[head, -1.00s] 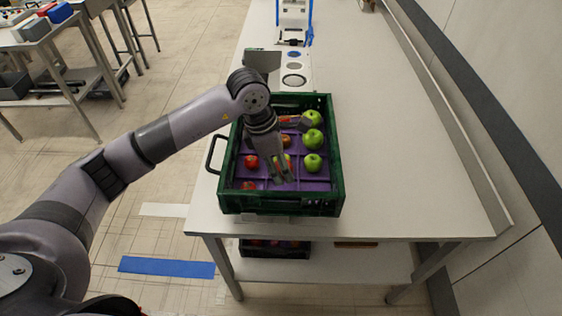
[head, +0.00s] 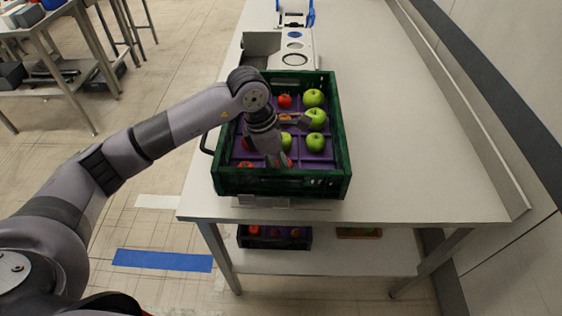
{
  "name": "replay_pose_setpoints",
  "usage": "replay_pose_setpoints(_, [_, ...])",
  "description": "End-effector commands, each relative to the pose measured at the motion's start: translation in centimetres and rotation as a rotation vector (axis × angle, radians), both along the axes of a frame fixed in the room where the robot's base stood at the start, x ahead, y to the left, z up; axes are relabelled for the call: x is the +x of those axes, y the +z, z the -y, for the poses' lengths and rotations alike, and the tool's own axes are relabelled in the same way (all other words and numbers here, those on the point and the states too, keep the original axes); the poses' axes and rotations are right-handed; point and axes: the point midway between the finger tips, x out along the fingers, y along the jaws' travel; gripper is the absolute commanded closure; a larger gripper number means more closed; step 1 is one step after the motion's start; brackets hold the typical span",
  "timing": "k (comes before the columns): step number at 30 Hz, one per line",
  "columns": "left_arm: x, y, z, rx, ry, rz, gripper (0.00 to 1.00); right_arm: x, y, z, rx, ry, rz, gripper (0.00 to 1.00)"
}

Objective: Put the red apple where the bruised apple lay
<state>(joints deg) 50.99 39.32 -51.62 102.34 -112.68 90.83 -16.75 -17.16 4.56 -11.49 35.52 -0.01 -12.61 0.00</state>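A green crate (head: 283,186) with a purple divided insert stands on the table. My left gripper (head: 277,162) points down into its near part; its fingers are small and partly hidden, so its opening is unclear. A red apple (head: 288,163) shows right at the fingertips; whether it is held is unclear. Another red apple (head: 285,100) sits in the far row, and red apples sit at the left side, one in the near left corner (head: 245,166). I cannot make out which apple is bruised. My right gripper is out of view.
A pale device (head: 294,59) with round openings stands just behind the crate. The table (head: 420,150) is clear to the right. On the shelf below are a dark crate (head: 274,243) holding red apples and a small brown tray (head: 359,233).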

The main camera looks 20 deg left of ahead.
Motion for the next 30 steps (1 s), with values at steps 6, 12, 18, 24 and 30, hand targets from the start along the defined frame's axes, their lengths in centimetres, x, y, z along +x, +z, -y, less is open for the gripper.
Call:
replay_pose_setpoints(6, [0.01, 0.02, 0.0, 0.0, 0.0, 0.0, 0.86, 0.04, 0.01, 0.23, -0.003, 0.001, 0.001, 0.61])
replay_pose_setpoints(12, [0.0, 0.01, 0.01, 0.0, 0.0, 0.0, 0.86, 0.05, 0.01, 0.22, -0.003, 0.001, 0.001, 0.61])
replay_pose_setpoints(18, [-0.01, 0.01, 0.01, 0.0, 0.0, 0.0, 0.46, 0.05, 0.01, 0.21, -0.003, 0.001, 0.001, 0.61])
replay_pose_setpoints(24, [-0.05, 0.01, 0.04, 0.0, -0.001, -0.001, 0.34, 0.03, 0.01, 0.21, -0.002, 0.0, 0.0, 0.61])
replay_pose_setpoints(30, [-0.11, 0.0, 0.09, -0.001, -0.003, -0.002, 0.34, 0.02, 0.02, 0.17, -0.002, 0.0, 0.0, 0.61])
